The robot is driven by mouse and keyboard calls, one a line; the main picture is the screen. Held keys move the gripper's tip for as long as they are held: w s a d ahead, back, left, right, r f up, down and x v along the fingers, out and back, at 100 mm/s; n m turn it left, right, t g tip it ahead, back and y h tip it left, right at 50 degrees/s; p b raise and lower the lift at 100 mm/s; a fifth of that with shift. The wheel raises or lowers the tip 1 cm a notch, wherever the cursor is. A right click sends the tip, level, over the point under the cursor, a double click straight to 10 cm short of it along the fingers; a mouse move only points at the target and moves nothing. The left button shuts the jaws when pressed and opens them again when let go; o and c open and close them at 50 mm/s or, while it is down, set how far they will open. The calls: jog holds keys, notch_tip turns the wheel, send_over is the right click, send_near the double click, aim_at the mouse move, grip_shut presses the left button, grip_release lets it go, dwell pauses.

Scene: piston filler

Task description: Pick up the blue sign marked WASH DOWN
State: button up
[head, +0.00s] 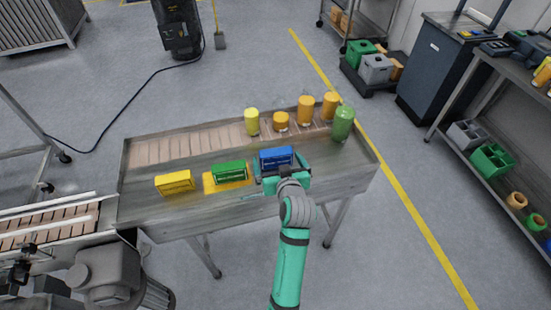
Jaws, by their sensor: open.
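A blue sign (276,157) stands upright on the steel table (141,214), just behind my gripper (268,178). The lettering on it is too small to read. My gripper is open at the sign's near side, close to its lower right part. I cannot tell whether it touches the sign. My wrist and the gripper body hide part of the sign's lower edge and the table in front of it. A green sign (230,172) stands to the left on a yellow patch, and a yellow sign (175,182) stands farther left.
Along the table's back stand a yellow jar (252,122), several orange jars (305,109) and a green bottle (342,123). A slatted conveyor (45,226) adjoins the left end. The table's right end is clear.

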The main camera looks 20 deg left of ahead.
aim_at(277, 158)
jog(key=shift+x, duration=1.8)
jog(key=shift+w+r, duration=0.1)
jog(key=shift+r, duration=0.1)
jog(key=c, duration=1)
